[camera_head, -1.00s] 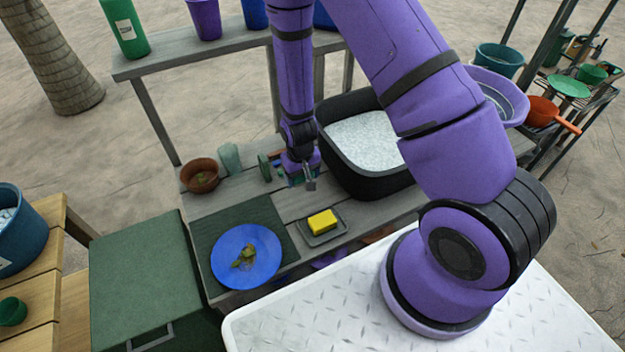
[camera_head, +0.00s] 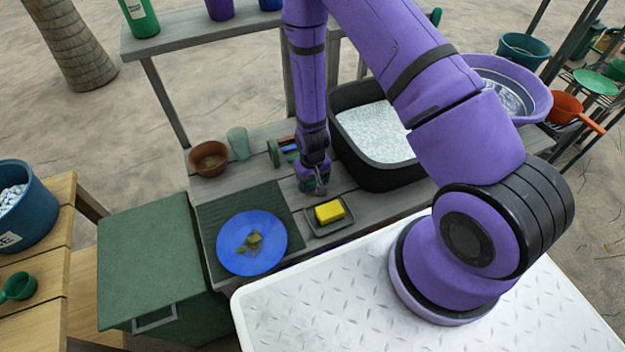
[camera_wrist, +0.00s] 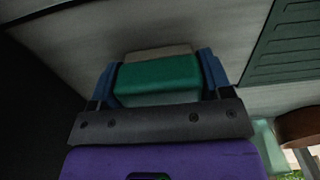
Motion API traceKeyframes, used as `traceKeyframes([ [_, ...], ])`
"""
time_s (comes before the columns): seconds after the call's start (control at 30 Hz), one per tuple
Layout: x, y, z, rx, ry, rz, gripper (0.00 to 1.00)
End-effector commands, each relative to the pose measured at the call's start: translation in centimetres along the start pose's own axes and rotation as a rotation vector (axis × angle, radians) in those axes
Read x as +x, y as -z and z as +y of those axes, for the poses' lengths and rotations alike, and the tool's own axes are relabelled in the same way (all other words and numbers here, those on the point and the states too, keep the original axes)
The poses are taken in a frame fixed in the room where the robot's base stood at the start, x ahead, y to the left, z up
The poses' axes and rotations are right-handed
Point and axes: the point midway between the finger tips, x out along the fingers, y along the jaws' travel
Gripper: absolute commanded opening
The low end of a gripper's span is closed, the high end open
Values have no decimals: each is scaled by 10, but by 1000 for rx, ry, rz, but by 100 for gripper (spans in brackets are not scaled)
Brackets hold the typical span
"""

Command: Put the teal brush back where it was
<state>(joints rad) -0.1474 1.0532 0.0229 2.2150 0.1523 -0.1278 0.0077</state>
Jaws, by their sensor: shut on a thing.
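The teal brush (camera_wrist: 160,75) shows in the wrist view as a teal block with a beige strip along its far side. My gripper (camera_wrist: 160,82) has its two blue fingers closed on the block's two sides. In the head view my gripper (camera_head: 314,186) points down over the grey slatted bench (camera_head: 262,136), just behind the yellow sponge and left of the black basin. The brush is mostly hidden there by the gripper. I cannot tell whether it touches the bench.
The yellow sponge (camera_head: 329,211) lies on a small dark tray (camera_head: 316,232). A blue plate (camera_head: 228,262) sits on a dark green mat (camera_head: 212,210). The black basin (camera_head: 350,150) holds white grains. A brown pot (camera_head: 208,158) and pale green cup (camera_head: 238,142) stand behind left.

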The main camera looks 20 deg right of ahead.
Motion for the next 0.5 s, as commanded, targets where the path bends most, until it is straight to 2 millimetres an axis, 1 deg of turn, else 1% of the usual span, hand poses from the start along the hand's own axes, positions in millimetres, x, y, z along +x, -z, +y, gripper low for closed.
traceKeyframes([
  [0.07, 3, 0, 0, 0, 0, 1, 53],
  [0.4, 6, 0, 0, 0, 0, 0, 53],
  [0.43, 6, 0, 0, 0, 0, 1, 77],
  [0.47, 5, 0, 0, 0, 0, 1, 84],
  [0.5, 5, 0, 0, 0, 0, 1, 93],
])
